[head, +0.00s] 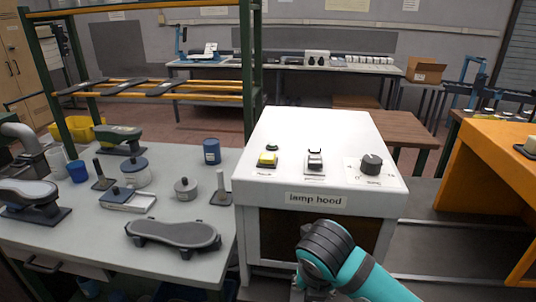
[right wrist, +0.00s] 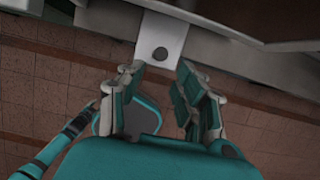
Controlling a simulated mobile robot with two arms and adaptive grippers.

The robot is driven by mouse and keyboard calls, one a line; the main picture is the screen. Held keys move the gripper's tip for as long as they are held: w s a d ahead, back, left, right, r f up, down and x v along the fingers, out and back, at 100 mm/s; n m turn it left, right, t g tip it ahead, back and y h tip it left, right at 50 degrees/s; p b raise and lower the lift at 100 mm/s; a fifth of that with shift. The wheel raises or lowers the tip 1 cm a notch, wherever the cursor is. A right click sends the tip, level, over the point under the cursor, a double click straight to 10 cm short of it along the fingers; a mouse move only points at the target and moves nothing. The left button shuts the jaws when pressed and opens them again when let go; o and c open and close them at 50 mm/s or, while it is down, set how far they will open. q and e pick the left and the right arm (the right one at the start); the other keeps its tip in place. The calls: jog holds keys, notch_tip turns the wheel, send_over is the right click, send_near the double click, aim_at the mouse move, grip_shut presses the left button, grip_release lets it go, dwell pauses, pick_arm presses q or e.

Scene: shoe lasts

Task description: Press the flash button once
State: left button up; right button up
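The white lamp hood box (head: 310,135) stands in the middle of the head view, with a "lamp hood" label on its front. The small labels are unreadable, so I cannot tell which control is flash. My right arm is in front of the box, below its top; its fingers are hidden in the head view. In the right wrist view my right gripper (right wrist: 159,70) is open and empty, above the floor. My left gripper is out of view.
Left of the box, a grey table (head: 90,236) holds shoe lasts, a dark sole-shaped piece (head: 174,233), cans and a blue cup (head: 211,151). An orange bench (head: 495,160) stands at right. In the right wrist view, a grey edge (right wrist: 235,38) lies beyond my fingertips.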

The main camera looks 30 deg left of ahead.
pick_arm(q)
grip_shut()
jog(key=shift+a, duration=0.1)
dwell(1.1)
